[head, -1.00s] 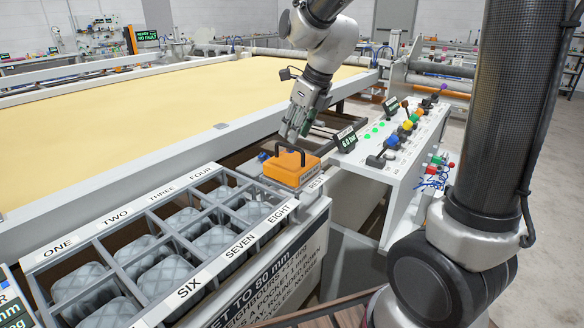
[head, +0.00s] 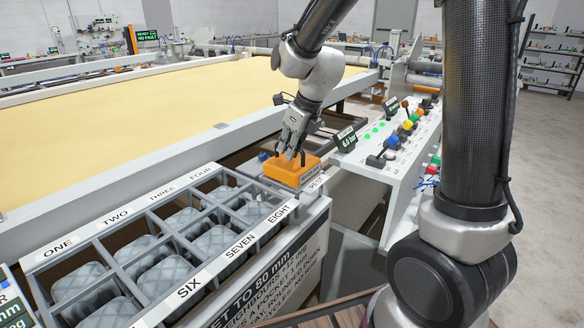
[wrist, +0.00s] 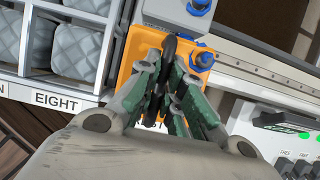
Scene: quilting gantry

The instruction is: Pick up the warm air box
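The warm air box is an orange block (head: 291,172) with a black handle on top. It sits on the grey rest at the right end of the tray, beside the EIGHT label. In the wrist view the orange box (wrist: 134,52) lies below my fingers, its black handle (wrist: 169,48) running between them. My gripper (head: 293,150) points down at the handle, with one finger on each side; it also shows in the wrist view (wrist: 168,72). The gap at the fingertips is narrow, and I cannot tell whether they touch the handle. The fingers hide part of the handle and box top.
A tray with numbered compartments (head: 152,222) holding several grey quilted blocks stands left of the box. A control panel (head: 380,160) with coloured knobs is at the right. Blue fittings (wrist: 199,8) lie close to the box. The yellow quilting bed (head: 130,115) is behind.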

